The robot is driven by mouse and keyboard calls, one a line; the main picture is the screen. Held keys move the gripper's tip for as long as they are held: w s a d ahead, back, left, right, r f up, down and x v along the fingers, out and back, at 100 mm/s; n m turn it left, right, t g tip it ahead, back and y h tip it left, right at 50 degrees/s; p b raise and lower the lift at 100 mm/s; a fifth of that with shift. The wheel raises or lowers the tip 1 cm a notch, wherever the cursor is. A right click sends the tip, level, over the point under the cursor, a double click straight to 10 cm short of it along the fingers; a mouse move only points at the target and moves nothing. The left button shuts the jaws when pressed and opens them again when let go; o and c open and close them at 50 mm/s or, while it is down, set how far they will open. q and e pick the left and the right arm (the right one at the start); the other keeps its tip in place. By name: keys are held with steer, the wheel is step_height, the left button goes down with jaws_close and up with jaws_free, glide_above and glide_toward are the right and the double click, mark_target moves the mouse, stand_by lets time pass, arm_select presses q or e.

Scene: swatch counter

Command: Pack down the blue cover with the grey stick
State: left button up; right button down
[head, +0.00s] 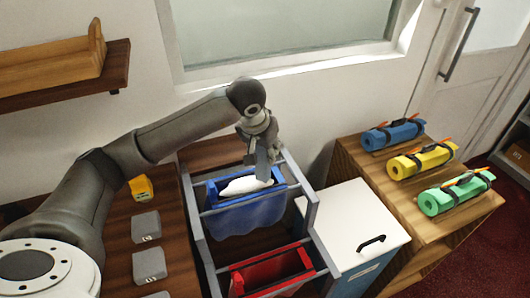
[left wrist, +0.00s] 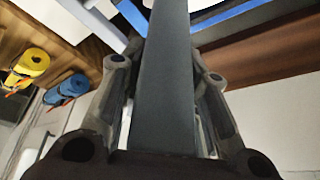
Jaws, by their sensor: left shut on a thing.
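The blue cover (head: 245,218) hangs open in a grey frame, with white soft material (head: 242,186) bulging in its mouth. My left gripper (head: 263,146) is above the cover's back right part, shut on the grey stick (head: 263,168). The stick points down, with its lower end close to the right side of the white material; I cannot tell whether they touch. The left wrist view shows the stick (left wrist: 165,85) between both fingers. My right gripper is not in view.
A red cover (head: 270,272) hangs in the frame (head: 310,215) nearer me. Right of it stands a white bin (head: 350,225) with a black handle. Blue, yellow and green rolls (head: 393,134) lie on a wooden counter. Grey blocks (head: 146,227) and a yellow block (head: 141,188) are left.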

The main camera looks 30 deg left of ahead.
arm_select(q)
steer(key=shift+r+p, duration=1.9)
steer(key=shift+r, duration=1.85)
